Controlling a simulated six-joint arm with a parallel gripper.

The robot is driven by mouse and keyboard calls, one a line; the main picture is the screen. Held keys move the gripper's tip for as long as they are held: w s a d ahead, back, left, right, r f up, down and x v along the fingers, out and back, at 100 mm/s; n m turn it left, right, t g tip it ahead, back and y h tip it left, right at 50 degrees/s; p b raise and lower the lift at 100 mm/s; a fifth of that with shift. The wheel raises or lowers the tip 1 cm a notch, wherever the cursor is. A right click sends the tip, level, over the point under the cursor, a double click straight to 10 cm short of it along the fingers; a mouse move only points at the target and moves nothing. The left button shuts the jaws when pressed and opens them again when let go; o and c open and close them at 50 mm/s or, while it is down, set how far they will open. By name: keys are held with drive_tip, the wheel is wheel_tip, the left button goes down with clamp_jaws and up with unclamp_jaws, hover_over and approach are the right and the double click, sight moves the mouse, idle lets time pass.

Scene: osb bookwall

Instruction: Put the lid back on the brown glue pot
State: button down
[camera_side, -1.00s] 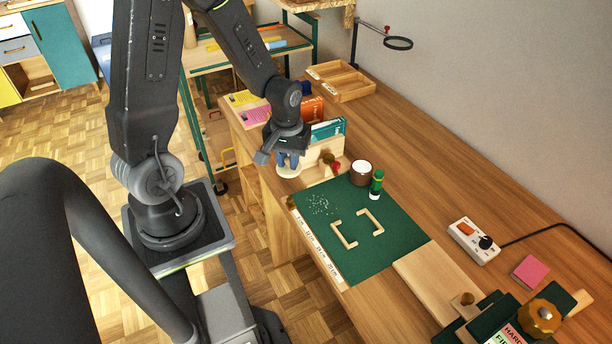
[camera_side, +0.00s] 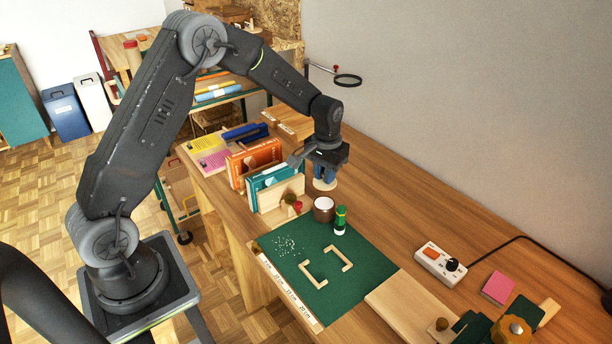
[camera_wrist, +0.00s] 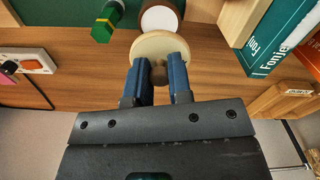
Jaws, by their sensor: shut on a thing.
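The brown glue pot (camera_side: 324,212) stands on the desk at the back edge of the green mat, with a white top face showing. It also shows at the top of the wrist view (camera_wrist: 160,19). My gripper (camera_side: 325,182) is shut on the knob of a pale round lid (camera_side: 325,185). The lid hangs just behind and above the pot, apart from it in the side view. In the wrist view the blue fingers pinch the dark knob, and the lid (camera_wrist: 150,45) partly overlaps the pot's near edge.
A green bottle (camera_side: 340,220) stands right beside the pot. Upright books (camera_side: 273,186) with a wooden bookend and a small red thing are left of it. The green mat (camera_side: 300,290) holds two pale corner pieces. Open desk lies right of the pot.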

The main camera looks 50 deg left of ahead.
sight(324, 203)
drive_tip(key=shift+f, duration=3.15)
drive_tip(key=shift+f, duration=0.15)
drive_tip(key=c, duration=1)
unclamp_jaws()
drive_tip(key=shift+o, duration=0.6)
drive_tip(key=o, duration=0.4)
drive_tip(key=shift+r, duration=3.5)
drive_tip(key=shift+c, duration=0.3)
